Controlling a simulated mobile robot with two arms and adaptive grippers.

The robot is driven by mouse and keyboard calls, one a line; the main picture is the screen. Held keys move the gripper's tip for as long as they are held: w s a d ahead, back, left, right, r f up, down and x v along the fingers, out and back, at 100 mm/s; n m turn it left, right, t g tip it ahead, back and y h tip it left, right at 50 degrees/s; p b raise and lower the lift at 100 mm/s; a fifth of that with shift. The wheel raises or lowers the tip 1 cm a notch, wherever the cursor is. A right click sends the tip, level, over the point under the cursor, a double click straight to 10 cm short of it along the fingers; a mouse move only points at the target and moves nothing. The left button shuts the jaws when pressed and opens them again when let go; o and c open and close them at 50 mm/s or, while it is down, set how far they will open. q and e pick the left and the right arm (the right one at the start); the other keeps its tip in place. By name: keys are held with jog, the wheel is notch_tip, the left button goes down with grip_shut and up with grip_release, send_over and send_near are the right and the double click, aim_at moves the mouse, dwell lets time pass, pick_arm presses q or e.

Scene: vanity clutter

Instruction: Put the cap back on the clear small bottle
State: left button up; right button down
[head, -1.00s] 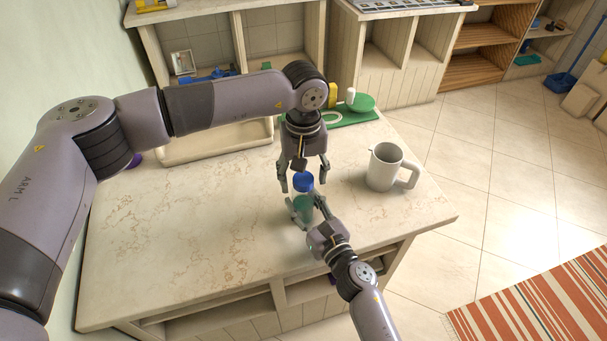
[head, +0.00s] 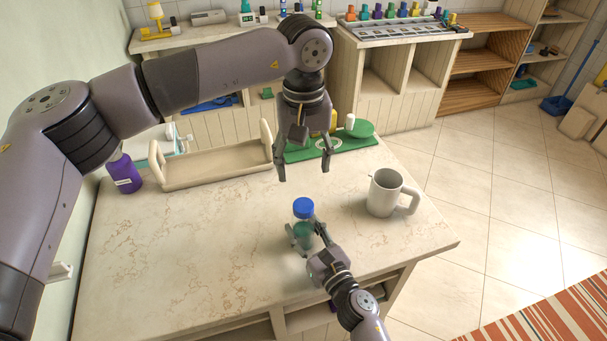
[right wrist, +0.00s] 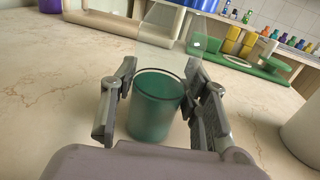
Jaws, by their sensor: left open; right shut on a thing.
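The small clear bottle (head: 304,234) has greenish contents and stands upright on the stone-topped counter. A blue cap (head: 303,207) sits at its top in the head view; whether it is fully seated I cannot tell. My right gripper (head: 301,240) is shut around the bottle's body.
A white mug (head: 384,194) stands right of the bottle. Behind are a beige tray (head: 215,174) and a green board (head: 300,151) with small items. A purple bottle (head: 124,173) stands at the back left. The counter's left and front middle are clear.

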jog(key=c, duration=0.8)
grip_release()
jog(key=shift+c, duration=0.2)
jog(key=v, duration=1.2)
jog(key=shift+f, duration=0.1)
